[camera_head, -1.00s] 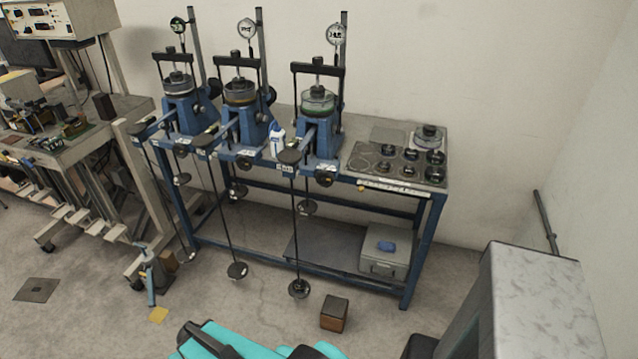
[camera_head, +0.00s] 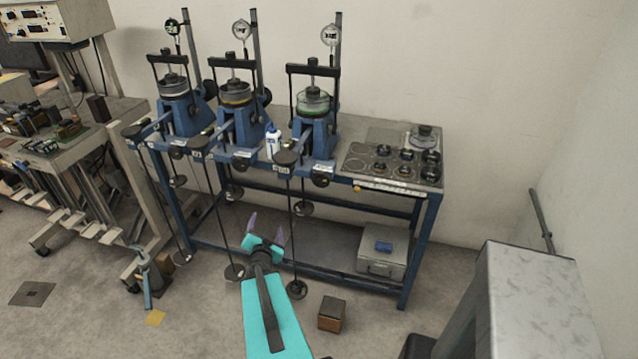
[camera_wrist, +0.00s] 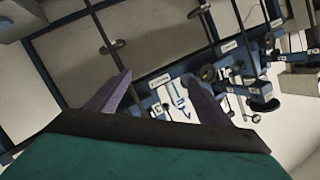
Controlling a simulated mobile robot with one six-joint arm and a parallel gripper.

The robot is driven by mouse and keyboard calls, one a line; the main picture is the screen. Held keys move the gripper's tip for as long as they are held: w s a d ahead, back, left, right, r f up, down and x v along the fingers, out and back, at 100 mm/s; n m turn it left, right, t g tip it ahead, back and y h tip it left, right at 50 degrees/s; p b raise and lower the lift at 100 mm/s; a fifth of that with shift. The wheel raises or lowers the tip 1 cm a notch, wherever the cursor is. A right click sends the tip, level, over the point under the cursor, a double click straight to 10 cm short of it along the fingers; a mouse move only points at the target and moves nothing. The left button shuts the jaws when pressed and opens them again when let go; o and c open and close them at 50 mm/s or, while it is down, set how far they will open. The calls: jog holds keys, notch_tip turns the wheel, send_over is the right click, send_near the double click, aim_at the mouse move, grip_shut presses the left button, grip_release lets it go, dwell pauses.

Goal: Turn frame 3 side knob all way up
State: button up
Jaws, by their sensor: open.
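Three blue lever frames stand in a row on the bench: left (camera_head: 180,115), middle (camera_head: 238,122) and right (camera_head: 316,138). Dark side wheels show beside the left frame (camera_head: 209,88) and the middle frame (camera_head: 267,95). My gripper (camera_head: 266,230) is open and empty, in front of and below the bench top, apart from the frames. The tilted wrist view shows its purple fingers (camera_wrist: 157,85) and a dark knob (camera_wrist: 208,73) beyond the right finger.
Hanging rods carry round weights, such as one (camera_head: 297,290) below the right frame. A white bottle (camera_head: 273,143) stands between the middle and right frames. A tray of rings (camera_head: 352,163) is on the bench's right. A brown box (camera_head: 332,314) lies on the floor; a grey cabinet (camera_head: 530,300) stands right.

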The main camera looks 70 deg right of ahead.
jog(key=s+d+r+m+g+h, duration=0.2)
jog(key=s+d+r, duration=0.1)
jog(key=s, duration=0.3)
jog(key=s+d+r+m+g+h, duration=0.1)
jog(key=s+d+r+m+g, duration=0.2)
jog(key=s, duration=0.4)
jog(key=shift+d+r+h, duration=0.4)
jog(key=shift+d+r, duration=0.15)
jog(key=shift+r, duration=0.1)
jog(key=shift+d+f+b, duration=0.15)
jog(key=shift+d+b, duration=0.05)
jog(key=shift+b, duration=0.25)
jog(key=b, duration=0.7)
send_near(320, 181)
jog(key=shift+d, duration=0.85)
jog(key=shift+w+d+p, duration=0.1)
jog(key=shift+d+p, duration=0.45)
jog(key=shift+d, duration=1.3)
jog(key=shift+w+d+p, duration=0.15)
jog(key=shift+d+p, duration=0.4)
jog(key=shift+d, duration=1.35)
jog(key=c, duration=1)
